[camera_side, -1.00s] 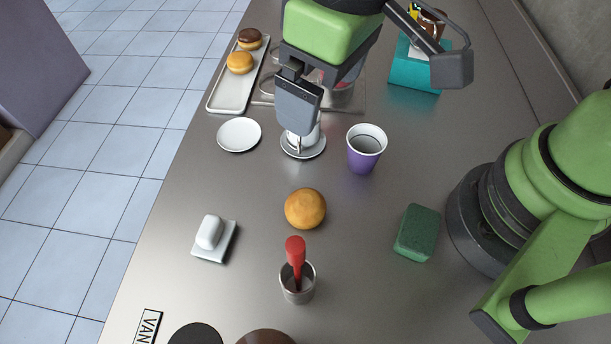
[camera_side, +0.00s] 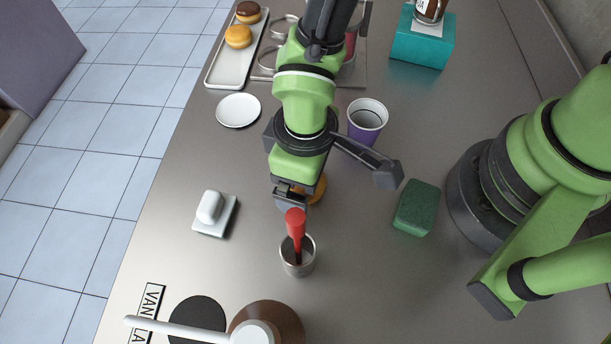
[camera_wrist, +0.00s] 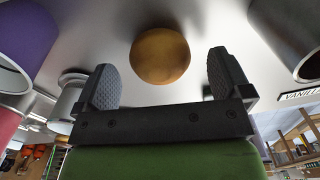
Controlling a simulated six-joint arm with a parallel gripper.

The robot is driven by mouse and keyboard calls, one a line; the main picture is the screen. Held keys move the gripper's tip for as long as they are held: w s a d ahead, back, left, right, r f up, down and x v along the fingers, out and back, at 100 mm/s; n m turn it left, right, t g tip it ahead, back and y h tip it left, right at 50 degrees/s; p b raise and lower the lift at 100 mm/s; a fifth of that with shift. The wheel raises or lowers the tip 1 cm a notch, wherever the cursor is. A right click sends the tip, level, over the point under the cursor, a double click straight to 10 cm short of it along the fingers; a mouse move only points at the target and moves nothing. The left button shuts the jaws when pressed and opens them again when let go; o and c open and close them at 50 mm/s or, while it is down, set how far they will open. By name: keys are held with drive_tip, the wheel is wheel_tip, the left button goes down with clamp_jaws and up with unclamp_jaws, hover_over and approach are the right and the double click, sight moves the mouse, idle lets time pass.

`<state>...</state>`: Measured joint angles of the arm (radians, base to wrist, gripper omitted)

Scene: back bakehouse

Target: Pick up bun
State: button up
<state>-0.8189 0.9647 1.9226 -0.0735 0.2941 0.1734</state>
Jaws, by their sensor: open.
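The round golden-brown bun (camera_side: 318,189) lies on the steel worktop in the side view, mostly hidden behind my gripper. In the wrist view the whole bun (camera_wrist: 160,55) shows, framed between the two fingers and seemingly just beyond their tips. My gripper (camera_side: 289,197) is over the bun in the side view. In the wrist view my gripper (camera_wrist: 161,66) is open, with a dark ribbed finger on either side of the bun and visible gaps to it.
A metal cup (camera_side: 298,262) with a red-handled tool stands close in front. The purple cup (camera_side: 367,118), green sponge (camera_side: 416,208) and soap dish (camera_side: 214,222) stand around. A pump bottle (camera_side: 268,325) is at the front. A tray (camera_side: 230,72) holds two doughnuts at the back.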

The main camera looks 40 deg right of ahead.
wheel_tip(320, 180, down, 2)
drive_tip(key=shift+f, duration=0.1)
drive_tip(key=c, duration=1)
